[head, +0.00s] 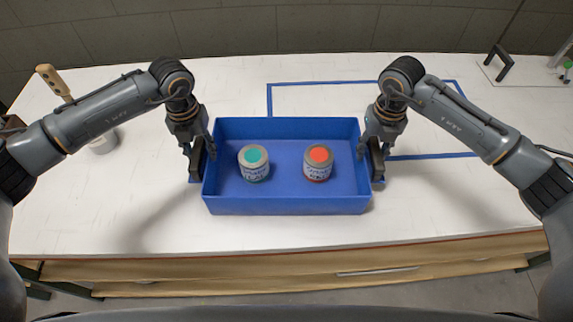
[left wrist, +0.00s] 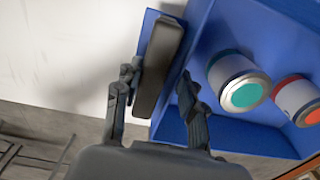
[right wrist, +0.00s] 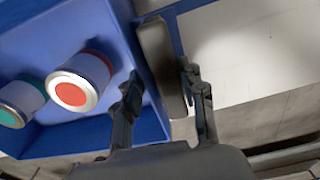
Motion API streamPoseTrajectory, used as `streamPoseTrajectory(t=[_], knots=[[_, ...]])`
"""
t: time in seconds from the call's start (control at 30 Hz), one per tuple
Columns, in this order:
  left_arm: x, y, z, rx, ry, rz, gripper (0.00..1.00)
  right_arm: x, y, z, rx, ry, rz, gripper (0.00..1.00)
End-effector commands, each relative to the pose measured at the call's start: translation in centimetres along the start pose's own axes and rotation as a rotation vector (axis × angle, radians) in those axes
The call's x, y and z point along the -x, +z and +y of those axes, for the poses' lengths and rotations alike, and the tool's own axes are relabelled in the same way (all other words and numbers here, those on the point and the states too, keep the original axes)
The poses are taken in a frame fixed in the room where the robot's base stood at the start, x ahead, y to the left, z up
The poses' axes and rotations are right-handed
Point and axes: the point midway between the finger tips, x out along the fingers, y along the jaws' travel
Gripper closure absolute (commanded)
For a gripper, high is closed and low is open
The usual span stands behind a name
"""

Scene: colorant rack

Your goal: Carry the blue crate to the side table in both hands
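The blue crate (head: 290,205) stands on the white table. It holds a can with a teal lid (head: 254,163) and a can with a red lid (head: 318,163), both upright. My left gripper (head: 197,147) is at the crate's left side, its fingers on either side of the dark left handle (left wrist: 160,65). My right gripper (head: 376,145) is at the right side, its fingers on either side of the dark right handle (right wrist: 162,60). Both grippers look open, with a small gap showing on the crate side. Finger contact with the handles is partly hidden.
A blue taped outline (head: 268,98) lies on the table (head: 130,215) behind and right of the crate. A wooden-handled tool (head: 52,80) and a light can (head: 103,142) are at the left. A dark bracket (head: 498,65) is at the back right. The table's front edge is clear.

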Motion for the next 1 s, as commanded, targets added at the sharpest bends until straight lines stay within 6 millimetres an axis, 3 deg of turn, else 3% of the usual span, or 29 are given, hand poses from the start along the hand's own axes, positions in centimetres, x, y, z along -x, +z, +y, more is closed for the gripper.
streamPoseTrajectory(t=[0.07,0.57,1.0], knots=[[0.0,0.0,0.0,0.0,0.001,0.0,1.0,0.0,0.0,0.0,0.0,-0.001,0.0,1.0],[0.6,0.1,0.0,0.0,0.0,-0.003,1.0,0.6,0.1,0.0,-0.001,0.0,-0.003,1.0],[4.3,0.1,0.0,0.0,0.001,-0.002,1.0,4.3,0.1,-0.1,-0.001,-0.001,-0.003,1.0]])
